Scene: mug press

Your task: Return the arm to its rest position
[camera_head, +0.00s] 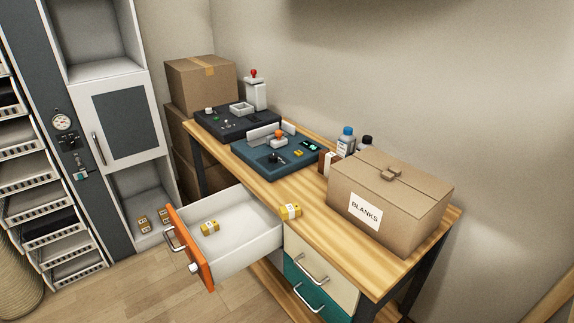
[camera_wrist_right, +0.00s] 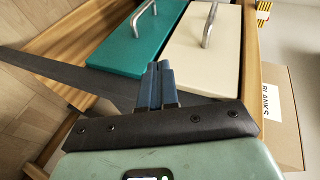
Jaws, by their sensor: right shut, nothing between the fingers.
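My right gripper (camera_wrist_right: 158,84) shows in the right wrist view with its two blue fingers shut together and nothing between them. It is in front of the workbench's closed teal drawer (camera_wrist_right: 140,40) and cream drawer (camera_wrist_right: 202,40), apart from their handles as far as I can tell. Neither gripper and neither arm shows in the head view. My left gripper is not in view.
A BLANKS carton (camera_head: 388,200) stands on the bench. Floor is clear at lower left (camera_head: 130,290).

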